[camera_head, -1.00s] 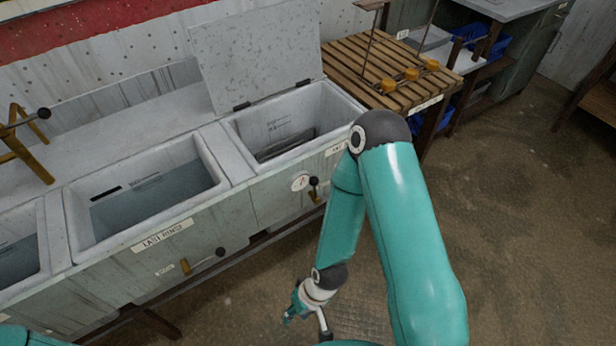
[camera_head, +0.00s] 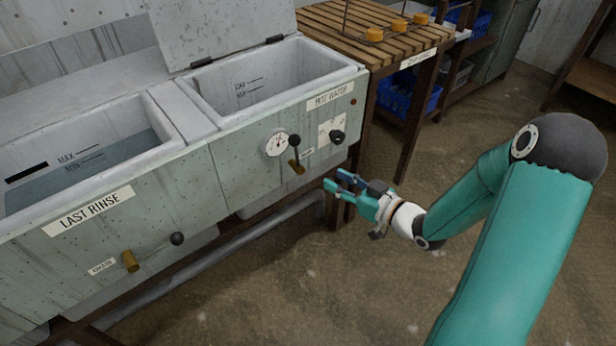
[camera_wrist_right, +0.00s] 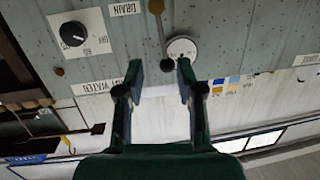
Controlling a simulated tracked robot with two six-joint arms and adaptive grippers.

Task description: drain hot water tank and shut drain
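The hot water tank (camera_head: 330,95) is at the right end of the sink row, its lid (camera_head: 222,32) raised. MAX and MIN marks show inside; its bottom and any water level are hidden. Its drain valve has a brass body (camera_head: 298,168) and a lever with a black ball (camera_head: 294,140) pointing up. The ball (camera_wrist_right: 167,65) also shows in the right wrist view, between and beyond the fingertips. My right gripper (camera_head: 333,179) is open and empty, right of and slightly below the valve, apart from it. My left gripper is out of view.
A dial gauge (camera_head: 277,143) sits left of the lever, and a black knob (camera_head: 337,136) right of it. The last rinse tank (camera_head: 147,170) at left has its own drain lever (camera_head: 177,239). A slatted wooden table (camera_head: 400,50) stands right. Floor in front is clear.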

